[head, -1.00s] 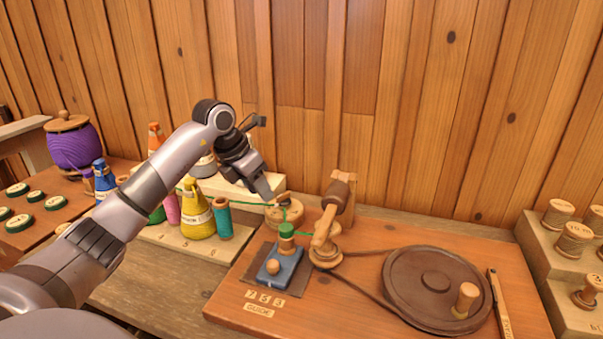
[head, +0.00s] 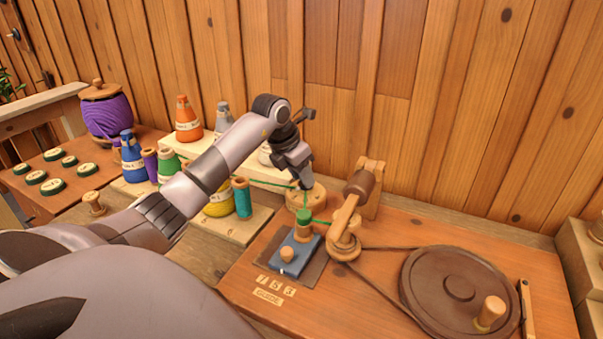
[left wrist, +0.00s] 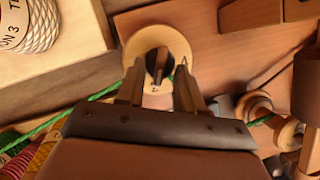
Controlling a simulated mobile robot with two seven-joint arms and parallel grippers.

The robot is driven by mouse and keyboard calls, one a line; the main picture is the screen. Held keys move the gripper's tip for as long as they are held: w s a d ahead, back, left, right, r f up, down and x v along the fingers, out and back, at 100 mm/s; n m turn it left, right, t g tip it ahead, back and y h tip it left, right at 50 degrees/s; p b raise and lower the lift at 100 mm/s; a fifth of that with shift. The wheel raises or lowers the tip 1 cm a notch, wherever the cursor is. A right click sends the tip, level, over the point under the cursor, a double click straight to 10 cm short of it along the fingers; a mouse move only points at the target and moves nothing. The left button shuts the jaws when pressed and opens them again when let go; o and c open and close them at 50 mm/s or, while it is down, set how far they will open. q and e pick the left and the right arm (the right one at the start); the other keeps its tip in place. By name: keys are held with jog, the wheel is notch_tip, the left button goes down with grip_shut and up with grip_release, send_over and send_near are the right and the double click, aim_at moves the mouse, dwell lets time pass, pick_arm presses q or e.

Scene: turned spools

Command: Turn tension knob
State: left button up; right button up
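The tension knob is a dark pointer knob (left wrist: 158,62) on a round pale wooden base (left wrist: 178,40); the base also shows in the head view (head: 312,199). My left gripper (head: 305,185) points down over this base at the back left of the winder board. In the left wrist view the left gripper (left wrist: 160,72) is open, with one finger on each side of the dark knob and gaps showing. In the head view the gripper hides the knob itself. My right gripper is in neither view.
A wooden arm (head: 347,215) stands close on the right. A large brown wheel (head: 445,285) lies farther right. Thread cones (head: 187,120) stand left, behind my arm.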

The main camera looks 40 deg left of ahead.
pick_arm(q)
jog(key=shift+c, duration=0.3)
grip_shut()
